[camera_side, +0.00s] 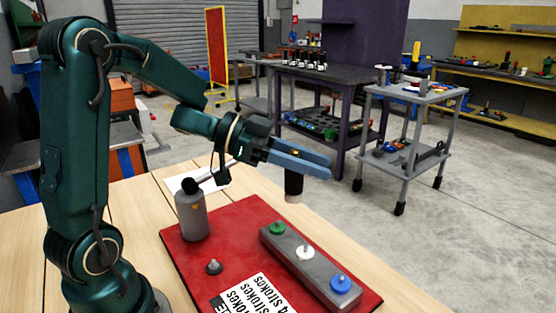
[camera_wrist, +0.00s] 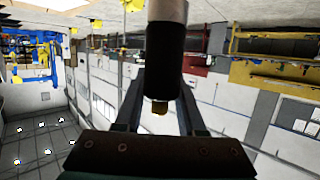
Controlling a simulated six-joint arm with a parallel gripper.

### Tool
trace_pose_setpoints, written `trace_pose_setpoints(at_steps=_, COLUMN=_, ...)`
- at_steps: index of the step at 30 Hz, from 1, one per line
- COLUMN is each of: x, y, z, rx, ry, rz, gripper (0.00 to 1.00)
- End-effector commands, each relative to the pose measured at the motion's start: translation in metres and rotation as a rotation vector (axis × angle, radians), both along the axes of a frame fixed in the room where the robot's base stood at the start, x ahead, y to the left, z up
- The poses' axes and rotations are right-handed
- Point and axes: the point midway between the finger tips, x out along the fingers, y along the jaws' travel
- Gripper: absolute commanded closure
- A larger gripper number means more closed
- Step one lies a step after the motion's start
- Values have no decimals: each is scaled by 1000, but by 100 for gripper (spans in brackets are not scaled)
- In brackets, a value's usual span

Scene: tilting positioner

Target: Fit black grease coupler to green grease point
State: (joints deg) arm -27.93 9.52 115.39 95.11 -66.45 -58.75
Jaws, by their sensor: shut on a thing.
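My gripper (camera_side: 302,164) is shut on the black grease coupler (camera_side: 293,184). The coupler hangs upright from the fingertips, its pale lower end pointing down, well above the red mat. In the wrist view the coupler (camera_wrist: 165,60) sits between the two fingers, with a grey end at the top and a brass-coloured tip near the palm. The green grease point (camera_side: 277,228) is at the far left end of a grey block (camera_side: 318,273) on the red mat. The coupler is above and a little right of it in the side view, apart from it.
A white grease point (camera_side: 305,251) and a blue one (camera_side: 340,283) stand on the same block. A grey canister (camera_side: 192,215) with a black top stands left on the red mat (camera_side: 240,222). A small dark fitting (camera_side: 214,267) and a printed strokes card (camera_side: 258,296) lie in front.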

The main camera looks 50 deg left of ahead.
Motion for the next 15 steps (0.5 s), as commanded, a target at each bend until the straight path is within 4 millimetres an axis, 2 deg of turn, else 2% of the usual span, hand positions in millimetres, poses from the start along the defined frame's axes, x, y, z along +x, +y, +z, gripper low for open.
trace_pose_setpoints(at_steps=10, x=0, y=0, z=2, rx=2, ry=0, rz=-36, gripper=100)
trace_pose_setpoints(at_steps=15, x=7, y=23, z=-14, rx=-1, ry=4, rz=-53, gripper=100)
